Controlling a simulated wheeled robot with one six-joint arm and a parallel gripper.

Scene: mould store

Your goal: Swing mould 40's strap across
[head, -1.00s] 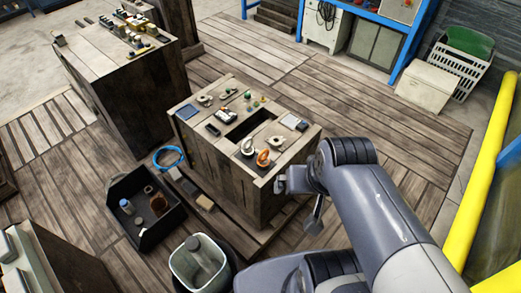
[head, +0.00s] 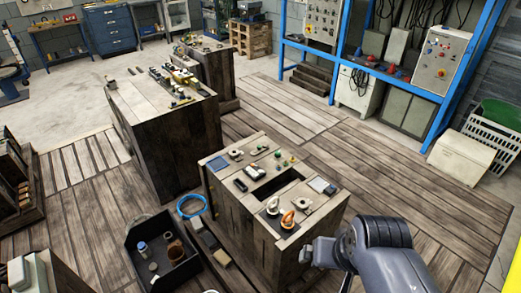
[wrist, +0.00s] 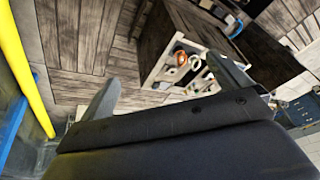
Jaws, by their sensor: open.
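I cannot pick out mould 40 or its strap; no number is readable in either view. The nearest wooden block (head: 236,219) has small fittings on its top around a dark rectangular opening (head: 281,187). An orange hooked piece (head: 287,219) and a white one (head: 272,206) stand near its front edge; the orange one also shows in the wrist view (wrist: 181,58). My gripper (head: 306,254) is beside the block's right front side, below its top.
A taller wooden block (head: 165,140) with small parts on top stands behind left. A black bin (head: 150,276) and a blue ring (head: 191,206) are left of the near block. A white box (head: 461,160) stands at right. Plank floor behind the near block is clear.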

